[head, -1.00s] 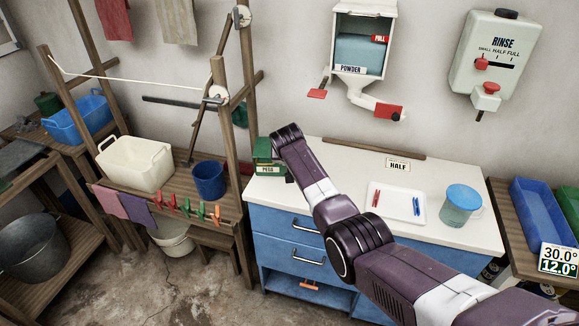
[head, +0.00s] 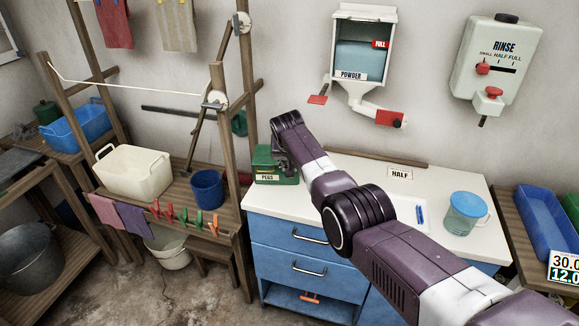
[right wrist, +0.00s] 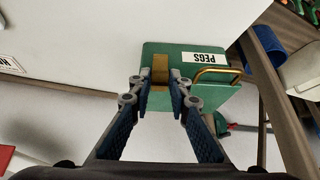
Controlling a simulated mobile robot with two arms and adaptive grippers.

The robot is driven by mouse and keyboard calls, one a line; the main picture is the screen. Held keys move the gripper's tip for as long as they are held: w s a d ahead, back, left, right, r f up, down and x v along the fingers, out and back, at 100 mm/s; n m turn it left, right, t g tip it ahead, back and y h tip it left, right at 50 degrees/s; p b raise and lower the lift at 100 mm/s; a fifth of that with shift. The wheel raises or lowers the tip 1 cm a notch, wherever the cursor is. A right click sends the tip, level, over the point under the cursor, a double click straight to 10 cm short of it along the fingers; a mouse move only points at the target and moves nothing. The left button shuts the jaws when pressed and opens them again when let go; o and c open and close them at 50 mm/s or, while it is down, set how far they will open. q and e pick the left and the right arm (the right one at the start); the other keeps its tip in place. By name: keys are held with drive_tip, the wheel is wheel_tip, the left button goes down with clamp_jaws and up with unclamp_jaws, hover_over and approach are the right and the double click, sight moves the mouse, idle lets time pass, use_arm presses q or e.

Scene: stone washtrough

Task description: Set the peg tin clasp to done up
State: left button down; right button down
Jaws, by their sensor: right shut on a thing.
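The green peg tin (head: 263,166) with its white PEGS label stands at the back left corner of the white counter in the head view. In the right wrist view the tin (right wrist: 155,54) shows upside down, with a brass clasp (right wrist: 160,74) on its edge and a brass handle (right wrist: 218,71) beside the label. My right gripper (right wrist: 161,88) is shut on the clasp, one finger on each side. In the head view my right gripper (head: 287,163) is at the tin's right side, partly hidden by my wrist. The clasp's exact setting is hard to tell. My left gripper is not in view.
The white counter (head: 340,168) also holds a HALF card (head: 400,173), a tray partly behind my arm with blue pegs, and a blue lidded jug (head: 465,212). A wooden rack post (head: 232,170) stands just left of the tin. A powder dispenser (head: 362,50) hangs above.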

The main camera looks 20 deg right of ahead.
drive_tip(key=c, duration=1.8)
unclamp_jaws()
drive_tip(key=shift+f, duration=0.1)
drive_tip(key=v, duration=1.2)
